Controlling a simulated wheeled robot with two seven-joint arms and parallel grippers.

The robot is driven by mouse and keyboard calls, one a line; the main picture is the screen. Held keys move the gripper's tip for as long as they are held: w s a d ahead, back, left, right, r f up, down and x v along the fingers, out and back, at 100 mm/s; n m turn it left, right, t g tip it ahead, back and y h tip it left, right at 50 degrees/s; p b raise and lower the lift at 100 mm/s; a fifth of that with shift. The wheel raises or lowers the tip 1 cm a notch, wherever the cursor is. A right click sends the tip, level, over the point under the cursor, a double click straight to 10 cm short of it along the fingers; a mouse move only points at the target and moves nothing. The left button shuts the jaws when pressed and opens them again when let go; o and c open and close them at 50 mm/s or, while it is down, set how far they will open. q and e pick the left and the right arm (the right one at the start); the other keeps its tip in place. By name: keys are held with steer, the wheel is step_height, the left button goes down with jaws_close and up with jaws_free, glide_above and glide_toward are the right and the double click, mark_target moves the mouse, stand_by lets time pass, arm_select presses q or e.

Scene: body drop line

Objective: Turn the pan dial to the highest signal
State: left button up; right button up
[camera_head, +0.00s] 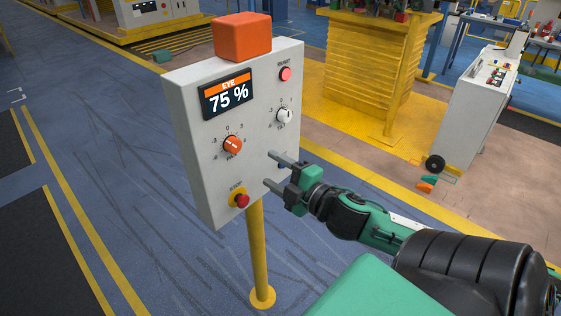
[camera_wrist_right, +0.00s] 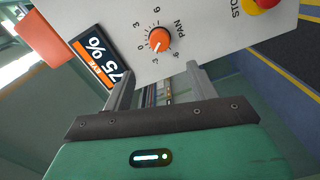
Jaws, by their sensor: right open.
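The pan dial (camera_head: 232,145) is an orange knob with a pale pointer mark on the front of a grey control box (camera_head: 190,150). In the right wrist view the pan dial (camera_wrist_right: 159,39) shows numbers around it and the word PAN. The display (camera_head: 228,95) reads EYE 75 %. My right gripper (camera_head: 269,169) is open and empty, right of and below the dial, its fingers pointing at the panel and apart from the dial. In the wrist view its fingers (camera_wrist_right: 160,78) lie just below the dial. My left gripper is not in view.
A red STOP button (camera_head: 242,200) is below the pan dial. The box stands on a yellow post (camera_head: 258,255), with an orange block (camera_head: 241,36) on top.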

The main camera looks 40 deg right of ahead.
steer(key=shift+s, duration=0.7)
